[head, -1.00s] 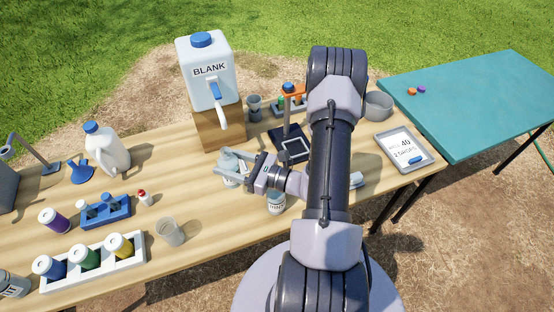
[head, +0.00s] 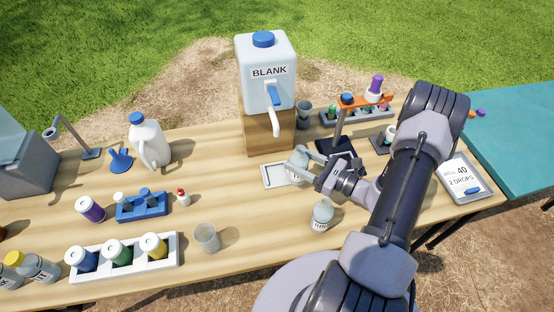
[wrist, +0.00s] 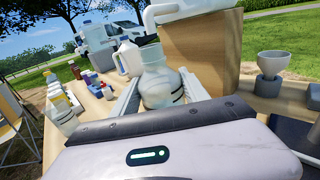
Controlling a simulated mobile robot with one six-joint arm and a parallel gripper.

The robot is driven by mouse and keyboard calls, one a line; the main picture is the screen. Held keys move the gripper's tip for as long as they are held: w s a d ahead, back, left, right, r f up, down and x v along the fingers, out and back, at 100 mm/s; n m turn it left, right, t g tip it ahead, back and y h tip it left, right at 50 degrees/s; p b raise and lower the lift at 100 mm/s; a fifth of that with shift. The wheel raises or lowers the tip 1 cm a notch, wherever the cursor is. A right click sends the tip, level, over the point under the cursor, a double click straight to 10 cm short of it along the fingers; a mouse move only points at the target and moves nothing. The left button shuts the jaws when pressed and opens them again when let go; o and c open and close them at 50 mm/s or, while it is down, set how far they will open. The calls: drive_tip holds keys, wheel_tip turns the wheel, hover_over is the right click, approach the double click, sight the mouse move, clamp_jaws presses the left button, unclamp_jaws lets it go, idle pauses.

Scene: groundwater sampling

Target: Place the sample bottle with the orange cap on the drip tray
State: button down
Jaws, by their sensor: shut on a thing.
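My gripper (head: 318,169) is shut on a pale, clear sample bottle (head: 298,163), which is upright. In the wrist view the bottle (wrist: 160,85) stands between the two fingers, and I see no cap on its neck. The white drip tray (head: 270,180) lies in front of the BLANK jug's stand. The bottle is over the tray's right part in the head view; I cannot tell whether its base touches. A small orange cap (head: 471,115) lies on the teal table. A second uncapped bottle (head: 322,217) with a label stands closer on the wooden table.
The BLANK jug (head: 266,80) on a wooden block (head: 268,132) has its spigot just behind the tray. A stand with an orange arm (head: 372,101) is to the right. A beaker (head: 206,236) and bottle racks are left.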

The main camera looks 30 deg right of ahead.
drive_tip(key=w+a+f+b, duration=0.1)
drive_tip(key=w, duration=0.1)
drive_tip(key=w+a+f+b, duration=0.1)
drive_tip(key=w, duration=0.1)
drive_tip(key=w+a+f+b, duration=0.1)
drive_tip(key=w, duration=0.2)
drive_tip(key=shift+a+f+b, duration=0.3)
drive_tip(key=shift+a+f, duration=0.1)
drive_tip(key=shift+r, duration=0.15)
drive_tip(key=shift+f, duration=0.2)
drive_tip(key=c, duration=0.6)
unclamp_jaws()
drive_tip(key=shift+r, duration=0.1)
